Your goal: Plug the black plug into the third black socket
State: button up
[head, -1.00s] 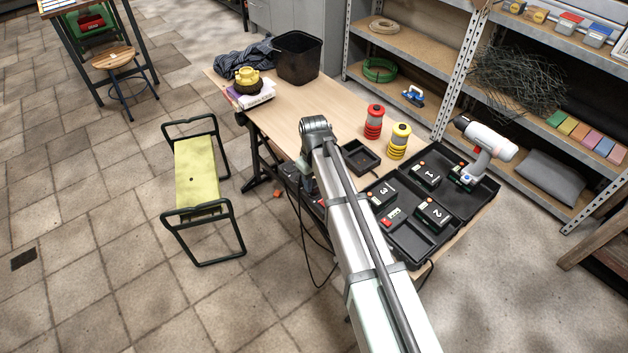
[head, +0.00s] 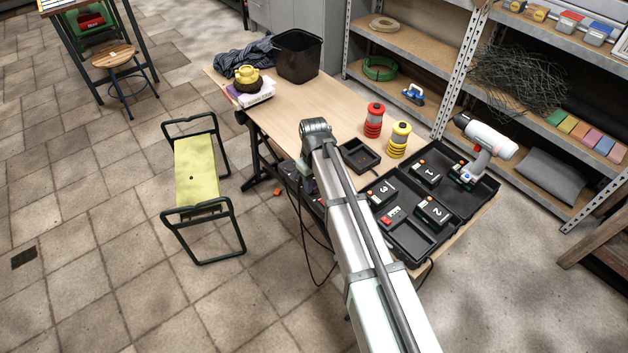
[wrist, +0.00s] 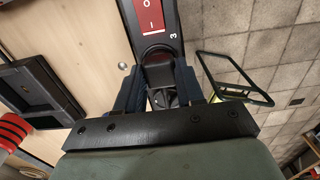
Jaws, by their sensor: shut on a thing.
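In the wrist view, my gripper (wrist: 161,92) is shut on the black plug (wrist: 161,98), which sits between its two dark fingers. Just ahead is a black power strip (wrist: 170,42) with a red switch marked 0 and a dash (wrist: 152,17). The number 3 is printed beside the round black socket (wrist: 157,56). The plug lies right at this socket; I cannot tell whether its pins are inside. In the head view my arm hides my gripper and the plug, and only a little of the strip shows at the table's left edge.
On the wooden table (head: 275,100) are a black bin (head: 298,58), a red spool (head: 374,121), a yellow spool (head: 399,141), a small black tray (head: 360,156) and an open tool case (head: 406,240) with numbered batteries. A drill (head: 484,145) stands in the case. A cable (head: 304,235) hangs off the table.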

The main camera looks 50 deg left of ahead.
jog(key=o, duration=1.1)
jog(key=shift+c, duration=0.2)
notch_tip(320, 180, up, 14)
jog(key=shift+f, duration=0.15)
